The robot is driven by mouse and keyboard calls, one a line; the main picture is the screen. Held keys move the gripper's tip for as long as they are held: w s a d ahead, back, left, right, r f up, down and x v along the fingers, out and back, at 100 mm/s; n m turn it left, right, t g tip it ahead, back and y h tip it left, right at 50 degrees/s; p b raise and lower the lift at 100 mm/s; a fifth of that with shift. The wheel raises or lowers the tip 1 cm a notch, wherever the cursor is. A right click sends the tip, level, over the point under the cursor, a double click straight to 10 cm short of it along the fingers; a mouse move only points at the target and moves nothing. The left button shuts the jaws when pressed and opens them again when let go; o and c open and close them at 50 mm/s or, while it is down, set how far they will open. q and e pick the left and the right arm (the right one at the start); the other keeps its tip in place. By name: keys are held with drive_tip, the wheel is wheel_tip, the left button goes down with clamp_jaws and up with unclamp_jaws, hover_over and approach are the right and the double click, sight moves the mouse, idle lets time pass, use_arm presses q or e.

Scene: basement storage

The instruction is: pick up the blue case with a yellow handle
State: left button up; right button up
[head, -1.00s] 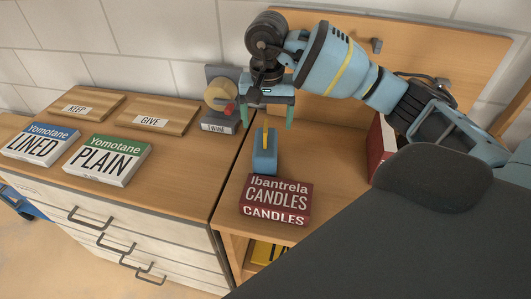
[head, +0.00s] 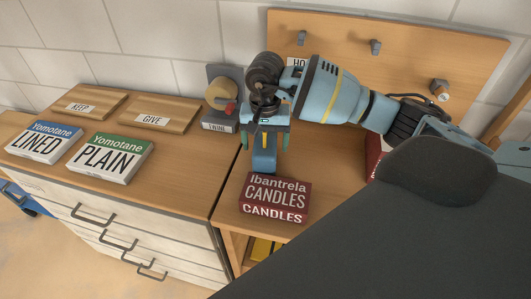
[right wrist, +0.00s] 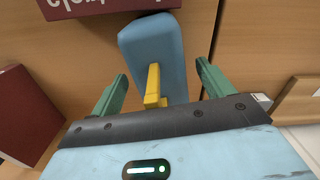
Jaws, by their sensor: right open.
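The blue case (head: 263,161) stands on the wooden desk just behind the candles box, partly hidden by my right gripper in the head view. In the right wrist view the blue case (right wrist: 158,48) lies between the two green fingers, with its yellow handle (right wrist: 153,86) pointing toward the palm. My right gripper (head: 264,143) is lowered over the case with its fingers open, one on each side. In the right wrist view, gaps show between the fingers (right wrist: 160,82) and the case. My left gripper is not in view.
A dark red candles box (head: 275,199) sits right in front of the case. Two paper packs (head: 110,158) and wooden trays (head: 88,103) lie on the left cabinet. A pegboard (head: 400,50) rises behind.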

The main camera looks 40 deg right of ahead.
drive_tip(key=c, duration=1.2)
drive_tip(key=shift+r, duration=0.1)
drive_tip(key=shift+c, duration=0.2)
wheel_tip(320, 180, up, 10)
drive_tip(key=shift+f+b, duration=0.1)
drive_tip(key=shift+b, duration=0.2)
